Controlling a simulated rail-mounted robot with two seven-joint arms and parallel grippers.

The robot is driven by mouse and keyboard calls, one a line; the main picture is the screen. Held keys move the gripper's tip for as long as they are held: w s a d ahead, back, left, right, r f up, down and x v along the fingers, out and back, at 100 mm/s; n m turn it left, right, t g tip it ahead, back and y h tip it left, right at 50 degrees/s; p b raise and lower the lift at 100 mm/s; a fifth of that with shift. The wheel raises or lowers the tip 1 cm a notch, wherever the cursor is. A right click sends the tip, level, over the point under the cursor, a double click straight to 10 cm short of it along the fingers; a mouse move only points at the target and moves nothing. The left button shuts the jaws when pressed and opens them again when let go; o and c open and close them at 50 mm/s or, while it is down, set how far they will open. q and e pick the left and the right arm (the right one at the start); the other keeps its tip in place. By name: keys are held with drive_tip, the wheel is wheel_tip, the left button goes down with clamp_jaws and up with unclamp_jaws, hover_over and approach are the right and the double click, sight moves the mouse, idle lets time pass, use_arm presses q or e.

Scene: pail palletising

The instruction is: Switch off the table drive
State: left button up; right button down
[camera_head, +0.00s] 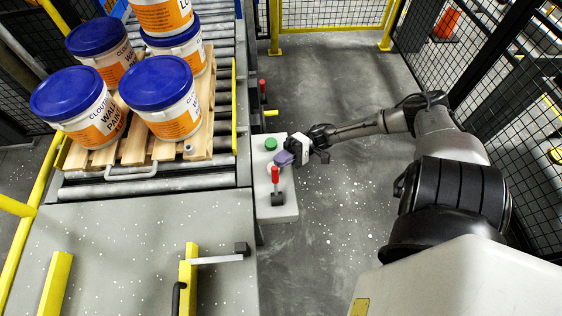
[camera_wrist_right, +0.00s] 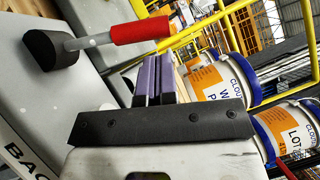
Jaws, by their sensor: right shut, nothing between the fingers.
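The grey control box (camera_head: 284,206) stands beside the roller table. On its top are a green button (camera_head: 270,144) and a lever with a red handle (camera_head: 275,175) on a black base. The lever also shows in the right wrist view (camera_wrist_right: 140,31), upper left of the fingers. My right gripper (camera_head: 283,157) is shut and empty, its purple fingertips over the box between the green button and the lever. Its fingers also show in the right wrist view (camera_wrist_right: 154,75). A pale round part beneath the fingertips is mostly hidden; I cannot tell whether they touch it. My left gripper is out of view.
Several blue-lidded pails (camera_head: 160,83) stand on a wooden pallet (camera_head: 133,152) on the roller conveyor (camera_head: 150,185). Another red-handled lever (camera_head: 262,86) stands farther back. Yellow stops (camera_head: 188,275) rise from the near plate. Floor right of the box is clear; mesh fence (camera_head: 480,60) bounds it.

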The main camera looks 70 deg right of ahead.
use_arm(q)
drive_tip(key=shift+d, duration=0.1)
use_arm(e)
drive_tip(key=shift+s+a+r, duration=0.2)
drive_tip(key=shift+s+a, duration=0.05)
drive_tip(key=shift+a, duration=0.45)
use_arm(q)
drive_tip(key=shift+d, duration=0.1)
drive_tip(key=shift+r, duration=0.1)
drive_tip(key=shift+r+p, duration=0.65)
drive_tip(key=shift+p, duration=0.05)
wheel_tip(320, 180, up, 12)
drive_tip(key=p, duration=1.2)
use_arm(e)
drive_tip(key=s+a+r+n+g+h, duration=0.1)
drive_tip(key=s+a+r+n+h, duration=0.1)
drive_tip(key=s+a+n, duration=0.2)
drive_tip(key=a+n, duration=0.1)
drive_tip(key=a, duration=0.1)
drive_tip(key=shift+a+g+h, duration=0.4)
